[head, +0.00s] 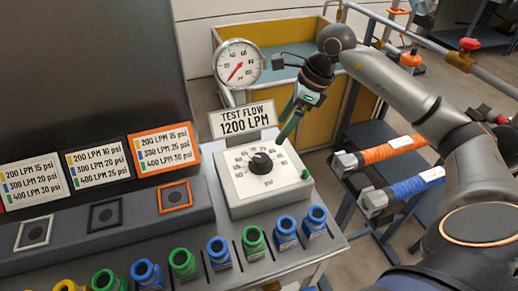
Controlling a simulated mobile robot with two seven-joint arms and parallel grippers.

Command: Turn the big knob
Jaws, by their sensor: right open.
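The big black knob (262,163) sits on the sloped top of a white control box (240,190), with a printed number scale around it and "PSI" below. My right gripper (287,122) is open and empty, in front of the right side of the flow sign in the picture. Its fingers point down, above and to the right of the knob, apart from it. My left gripper is not in view.
A sign reading "TEST FLOW 1200 LPM" (241,119) and a round gauge (239,64) stand behind the box. Label cards (165,150) stand at left. Orange and blue hose rolls (413,187) lie at right.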

